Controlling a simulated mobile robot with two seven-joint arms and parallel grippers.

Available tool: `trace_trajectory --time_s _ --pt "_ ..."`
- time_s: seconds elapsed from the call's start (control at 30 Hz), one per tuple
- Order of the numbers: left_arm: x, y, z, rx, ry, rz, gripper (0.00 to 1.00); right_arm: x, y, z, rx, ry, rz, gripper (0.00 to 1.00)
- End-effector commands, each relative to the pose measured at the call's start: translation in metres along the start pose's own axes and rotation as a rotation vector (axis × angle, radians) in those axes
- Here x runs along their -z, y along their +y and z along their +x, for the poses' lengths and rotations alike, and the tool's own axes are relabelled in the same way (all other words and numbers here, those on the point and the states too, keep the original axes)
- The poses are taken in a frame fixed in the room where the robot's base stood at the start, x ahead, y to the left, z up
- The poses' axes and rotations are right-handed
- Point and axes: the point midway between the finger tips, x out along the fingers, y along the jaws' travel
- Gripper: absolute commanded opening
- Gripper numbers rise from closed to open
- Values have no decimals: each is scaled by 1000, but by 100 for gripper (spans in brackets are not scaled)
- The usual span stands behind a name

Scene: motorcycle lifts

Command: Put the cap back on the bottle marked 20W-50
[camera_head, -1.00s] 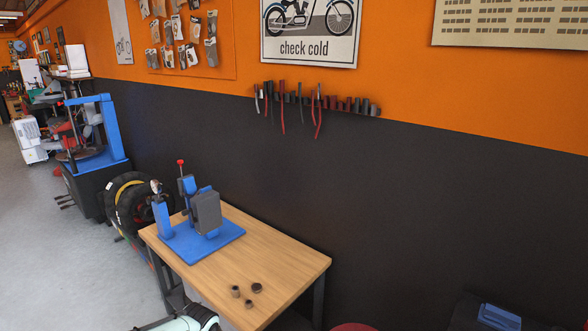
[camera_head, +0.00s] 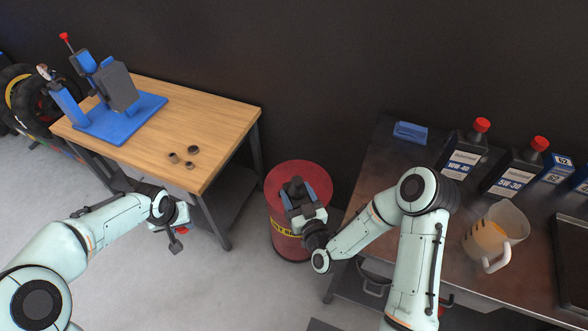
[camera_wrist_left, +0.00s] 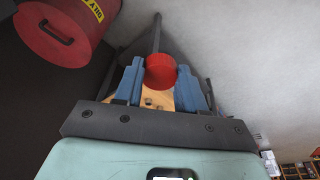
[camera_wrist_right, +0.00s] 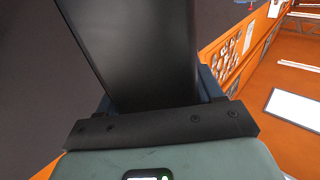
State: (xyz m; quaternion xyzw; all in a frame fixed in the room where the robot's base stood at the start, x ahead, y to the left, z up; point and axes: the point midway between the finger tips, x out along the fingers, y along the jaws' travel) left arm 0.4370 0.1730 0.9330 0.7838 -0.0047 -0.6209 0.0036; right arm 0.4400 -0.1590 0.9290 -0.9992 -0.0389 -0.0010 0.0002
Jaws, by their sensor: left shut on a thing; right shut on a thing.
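My left gripper (camera_head: 174,241) is shut on a red cap (camera_wrist_left: 161,72), which sits between its blue fingers in the left wrist view. The cap also shows as a small red spot in the head view (camera_head: 182,231), low beside the wooden table. My right gripper (camera_head: 300,197) is shut on a dark, bottle-like body (camera_wrist_right: 140,45), which fills much of the right wrist view. In the head view this gripper is over the red drum, right of the left one. No marking shows on the held body. The cap and the held body are well apart.
A steel bench (camera_head: 391,160) on the right carries capped bottles marked 10W-40 (camera_head: 462,158) and 5W-30 (camera_head: 514,172), and a measuring jug (camera_head: 496,236). A red drum (camera_head: 291,170) stands between the bench and a wooden table (camera_head: 214,122) holding small round parts.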

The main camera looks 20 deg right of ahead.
Motion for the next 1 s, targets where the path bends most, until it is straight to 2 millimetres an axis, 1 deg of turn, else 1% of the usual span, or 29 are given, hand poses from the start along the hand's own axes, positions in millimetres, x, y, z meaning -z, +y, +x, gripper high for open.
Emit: trace_trajectory --time_s 0.3,0.4,0.5,0.6,0.7,1.0 --pt "0 0 0 0 0 0 12 -21 -74 17 384 4 0 0" --pt "0 0 0 0 0 0 12 -27 -93 21 488 3 0 0" --pt "0 0 0 0 0 0 12 -30 -107 24 560 4 1 0" --pt "0 0 0 0 0 0 12 -33 -115 26 605 3 1 0" --pt "0 0 0 0 0 0 12 -34 -118 26 624 1 1 0" --pt "0 0 0 0 0 0 12 -35 -118 26 625 -2 2 0"
